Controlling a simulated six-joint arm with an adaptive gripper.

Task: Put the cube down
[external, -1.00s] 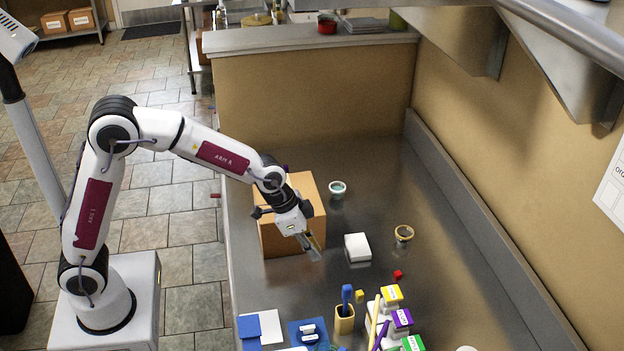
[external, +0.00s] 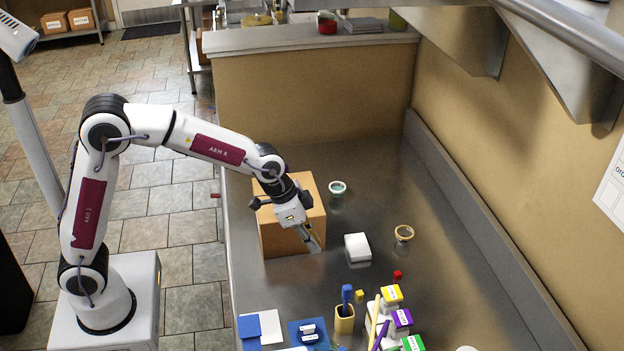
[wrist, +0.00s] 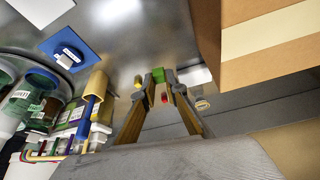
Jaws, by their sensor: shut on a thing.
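My gripper (external: 312,244) hangs over the steel counter in the external view, between the cardboard box and the white block, tilted down to the right. In the wrist view its fingers (wrist: 161,77) close on a small green cube (wrist: 163,74) at their tips. The green cube cannot be made out in the external view. A red cube (external: 397,274) and a yellow cube (external: 360,295) lie on the counter to the lower right of my gripper. I cannot tell the gripper's exact height above the counter.
The cardboard box (external: 278,238) stands close on the left. The white block (external: 357,245) is just right of my gripper. Two jars (external: 337,188) (external: 403,233) stand farther off. A yellow pen cup (external: 344,322) and labelled boxes (external: 391,294) crowd the front. Counter behind the jars is clear.

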